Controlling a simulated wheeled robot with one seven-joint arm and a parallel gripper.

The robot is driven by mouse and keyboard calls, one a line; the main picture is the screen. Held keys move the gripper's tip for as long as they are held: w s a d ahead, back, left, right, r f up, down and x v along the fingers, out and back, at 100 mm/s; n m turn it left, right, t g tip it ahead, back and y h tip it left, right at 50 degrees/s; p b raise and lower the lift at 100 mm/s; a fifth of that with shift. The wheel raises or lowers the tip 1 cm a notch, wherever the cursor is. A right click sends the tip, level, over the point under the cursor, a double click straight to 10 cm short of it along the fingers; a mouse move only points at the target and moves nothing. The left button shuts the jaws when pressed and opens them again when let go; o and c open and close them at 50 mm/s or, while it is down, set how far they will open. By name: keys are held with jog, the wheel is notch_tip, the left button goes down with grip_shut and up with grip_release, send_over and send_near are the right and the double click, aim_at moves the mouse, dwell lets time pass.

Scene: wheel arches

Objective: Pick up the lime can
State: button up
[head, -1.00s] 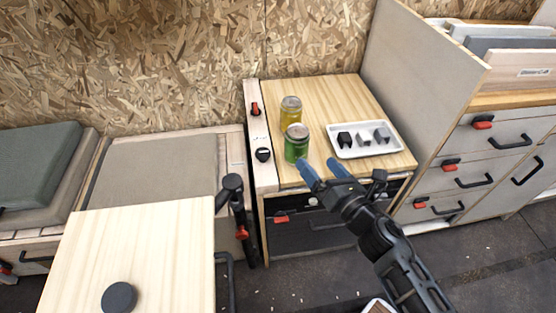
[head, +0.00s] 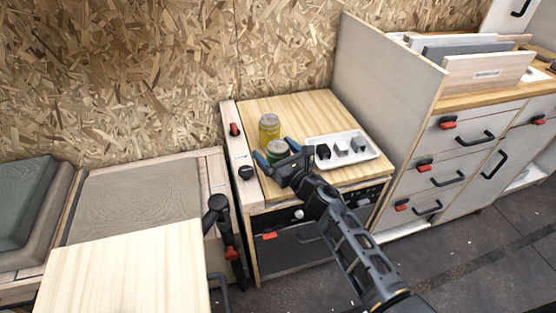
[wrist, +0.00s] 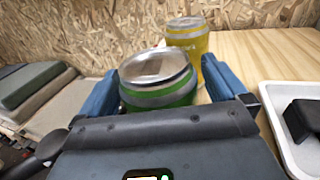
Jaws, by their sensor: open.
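The lime can (head: 277,149) is green with a silver top and stands upright on the wooden top of the cabinet. In the head view my gripper partly covers it. My gripper (head: 275,152) is open, with its two blue fingers on either side of the can. In the wrist view the lime can (wrist: 158,82) sits between the spread fingers (wrist: 160,92); its lower part is hidden by the gripper body. I cannot tell whether the fingers touch it. A yellow can (head: 269,128) stands just behind it, and also shows in the wrist view (wrist: 188,38).
A white tray (head: 376,152) with several dark and grey blocks lies right of the cans. A tall panel (head: 385,85) bounds the right side, and an OSB wall (head: 150,70) the back. A pale table (head: 125,270) stands at front left.

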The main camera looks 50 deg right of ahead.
jog(key=shift+w+d, duration=0.1)
jog(key=shift+w, duration=0.15)
jog(key=shift+c, duration=0.4)
jog(key=c, duration=1.2)
jog(key=shift+c, duration=0.3)
jog(key=shift+r, duration=0.15)
